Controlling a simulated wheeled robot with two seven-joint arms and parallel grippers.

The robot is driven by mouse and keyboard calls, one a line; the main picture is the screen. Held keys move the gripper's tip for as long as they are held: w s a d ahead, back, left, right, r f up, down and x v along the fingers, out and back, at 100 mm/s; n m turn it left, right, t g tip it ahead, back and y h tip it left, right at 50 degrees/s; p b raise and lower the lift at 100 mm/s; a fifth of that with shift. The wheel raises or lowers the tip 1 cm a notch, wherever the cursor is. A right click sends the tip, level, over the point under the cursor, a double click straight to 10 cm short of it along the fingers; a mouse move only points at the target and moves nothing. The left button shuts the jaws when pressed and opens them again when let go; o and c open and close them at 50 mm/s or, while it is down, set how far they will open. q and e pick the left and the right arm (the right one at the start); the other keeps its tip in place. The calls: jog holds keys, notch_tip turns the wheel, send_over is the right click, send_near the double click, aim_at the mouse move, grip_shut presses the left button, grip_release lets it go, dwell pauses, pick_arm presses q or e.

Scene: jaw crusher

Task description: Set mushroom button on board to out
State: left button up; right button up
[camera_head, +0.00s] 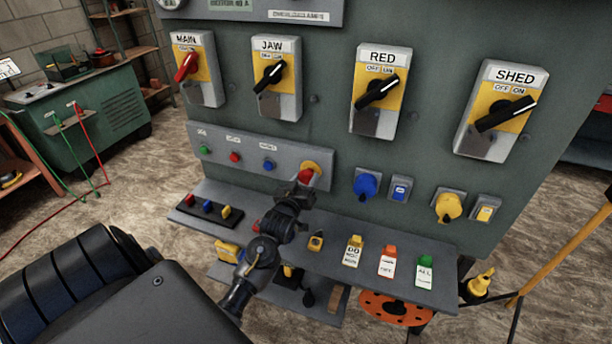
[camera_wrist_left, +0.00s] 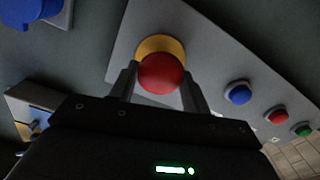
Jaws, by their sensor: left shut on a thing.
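The mushroom button (camera_head: 306,175) is a red dome on a yellow round plate at the right end of a grey button strip (camera_head: 320,185) on the green board (camera_head: 330,140). My left gripper (camera_head: 303,184) is at the button from below and left. In the left wrist view the red button (camera_wrist_left: 160,74) sits between the two fingers of the left gripper (camera_wrist_left: 160,85), which are shut on it, one on each side. Part of the button is hidden by the gripper in the head view. My right gripper is not in view.
The strip also has green, red and blue buttons (camera_head: 268,164). Above are rotary switches, MAIN (camera_head: 197,70) to SHED (camera_head: 495,110). Blue and yellow sockets (camera_head: 367,184) are to the right. A shelf (camera_head: 400,250) with tags and small parts lies below the button.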

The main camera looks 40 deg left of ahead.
pick_arm(q)
jog(key=shift+f, duration=0.1)
jog(key=o, duration=1.4)
jog(key=shift+s, duration=0.1)
jog(key=shift+s+d, duration=0.15)
jog(key=shift+s, duration=0.15)
jog(key=b+v, duration=0.2)
jog(key=v, duration=0.8)
jog(key=shift+s, duration=0.1)
